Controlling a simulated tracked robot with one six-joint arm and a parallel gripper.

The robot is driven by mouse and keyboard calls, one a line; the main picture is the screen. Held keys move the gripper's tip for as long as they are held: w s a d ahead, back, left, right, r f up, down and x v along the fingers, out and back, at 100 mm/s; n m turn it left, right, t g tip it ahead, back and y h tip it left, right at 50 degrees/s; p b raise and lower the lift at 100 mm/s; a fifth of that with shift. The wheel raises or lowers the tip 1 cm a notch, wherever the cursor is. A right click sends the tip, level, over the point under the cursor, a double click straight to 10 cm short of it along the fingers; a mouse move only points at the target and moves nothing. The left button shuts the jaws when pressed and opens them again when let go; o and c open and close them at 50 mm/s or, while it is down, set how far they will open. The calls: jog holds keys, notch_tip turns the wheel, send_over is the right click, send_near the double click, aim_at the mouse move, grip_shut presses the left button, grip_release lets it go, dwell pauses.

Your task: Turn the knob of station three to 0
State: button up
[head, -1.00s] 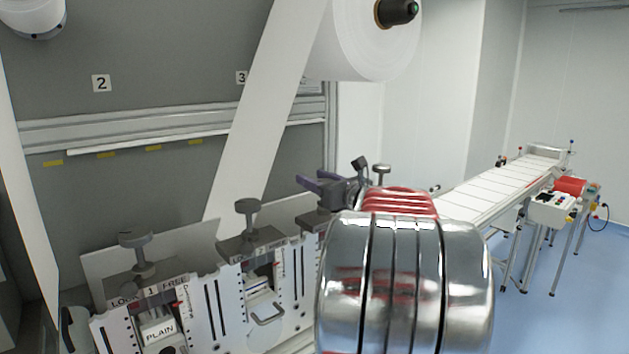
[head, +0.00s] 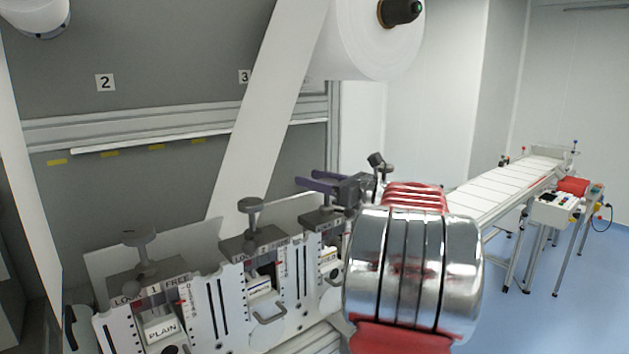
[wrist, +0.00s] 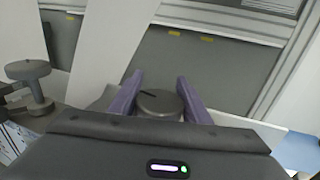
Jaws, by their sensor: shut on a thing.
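My gripper (wrist: 158,95) has its purple fingers around a round grey knob (wrist: 158,103) with a dark line on top, clear in the wrist view. In the head view my gripper (head: 318,181) is over the grey block of station three (head: 322,218), the third station along the white panel. The fingers and wrist largely hide this knob there. The scale and number at station three are mostly hidden by my arm, so its setting cannot be read.
Station one's knob (head: 140,240) and station two's knob (head: 252,208) stand to the left. A white web (head: 262,120) runs down behind them from a large roll (head: 358,40). A conveyor (head: 510,183) stands at the right over open blue floor.

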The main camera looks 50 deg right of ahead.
jog(key=shift+s+a+n+g+y, duration=0.1)
jog(key=shift+a+n+g+y, duration=0.25)
jog(key=shift+n+y, duration=0.85)
jog(key=shift+s+a+n+g+y, duration=0.15)
jog(key=shift+n+g+y, duration=0.4)
jog(key=shift+y, duration=1.05)
jog(key=shift+w+a+n+g+y, duration=0.1)
jog(key=shift+a+n+g+y, duration=0.2)
jog(key=shift+n+y, duration=0.95)
jog(key=shift+s+a+n+g+y, duration=0.1)
jog(key=shift+a+n+g+y, duration=0.1)
jog(key=shift+n+g+y, duration=0.5)
jog(key=shift+s+a+n+g+y, duration=0.15)
jog(key=shift+a+n+g+y, duration=0.2)
jog(key=shift+y, duration=0.5)
jog(key=shift+s+a+n+g+y, duration=0.1)
jog(key=shift+n+g+y, duration=0.5)
jog(key=shift+y, duration=0.2)
jog(key=o, duration=0.8)
jog(key=shift+w, duration=0.1)
jog(key=shift+o, duration=1.2)
notch_tip(320, 180, up, 10)
